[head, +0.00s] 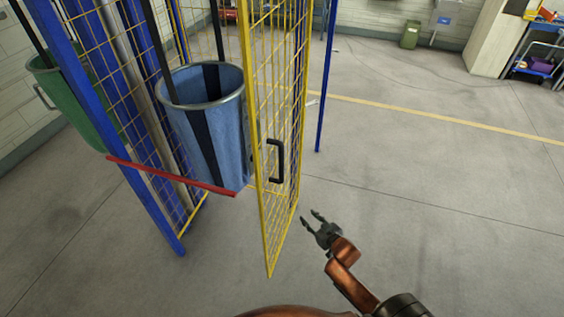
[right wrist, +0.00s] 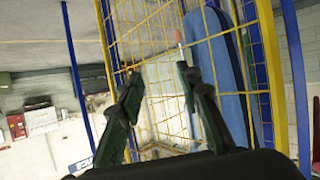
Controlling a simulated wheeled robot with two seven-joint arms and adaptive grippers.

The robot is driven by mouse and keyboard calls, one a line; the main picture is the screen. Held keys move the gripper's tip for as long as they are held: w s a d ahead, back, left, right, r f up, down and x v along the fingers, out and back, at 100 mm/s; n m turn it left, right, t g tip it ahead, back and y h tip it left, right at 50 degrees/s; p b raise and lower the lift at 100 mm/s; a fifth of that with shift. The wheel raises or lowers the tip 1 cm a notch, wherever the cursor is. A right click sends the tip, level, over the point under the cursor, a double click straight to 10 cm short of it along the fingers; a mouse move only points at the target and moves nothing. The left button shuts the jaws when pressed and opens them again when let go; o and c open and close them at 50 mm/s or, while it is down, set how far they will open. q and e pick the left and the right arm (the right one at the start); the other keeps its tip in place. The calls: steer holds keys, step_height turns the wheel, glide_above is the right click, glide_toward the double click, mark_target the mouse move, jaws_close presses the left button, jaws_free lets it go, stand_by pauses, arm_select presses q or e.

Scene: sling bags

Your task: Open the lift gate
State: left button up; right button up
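The lift gate (head: 258,215) is a yellow-framed mesh panel standing upright in the middle of the head view. It carries a black handle (head: 279,160). The panel stands at an angle beside the blue bag; I cannot tell whether it is latched. My right gripper (head: 309,216) is open and empty, to the right of the gate's lower part and below the handle in the picture, apart from both. In the right wrist view its fingers (right wrist: 160,82) are spread, with yellow mesh (right wrist: 150,30) beyond them. My left gripper is not in view.
A blue bag (head: 210,120) hangs on black straps left of the gate. A red bar (head: 170,176) crosses low in front of it. A green bag (head: 70,100) hangs farther left. Blue posts (head: 325,80) stand around. The floor (head: 430,190) to the right is clear.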

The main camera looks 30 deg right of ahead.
steer(key=w+a+r+t+y, duration=0.1)
steer(key=w+a+r+t, duration=0.1)
steer(key=r, duration=0.7)
steer(key=w+a+r+t, duration=0.1)
steer(key=r, duration=0.8)
steer(key=n+t+y, duration=0.1)
steer(key=y, duration=0.1)
glide_toward(283, 165)
steer(key=w+f, duration=0.1)
steer(key=w, duration=0.2)
steer(key=shift+t, duration=0.3)
steer(key=w, duration=0.3)
steer(key=w+a+p, duration=0.1)
steer(key=w, duration=0.2)
steer(key=shift+w+a+r, duration=0.15)
steer(key=shift+w, duration=0.2)
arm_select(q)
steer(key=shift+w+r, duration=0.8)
arm_select(e)
steer(key=shift+w+a, duration=0.1)
steer(key=shift+w, duration=0.55)
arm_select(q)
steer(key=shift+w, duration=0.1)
arm_select(e)
steer(key=shift+c, duration=0.4)
jaws_close()
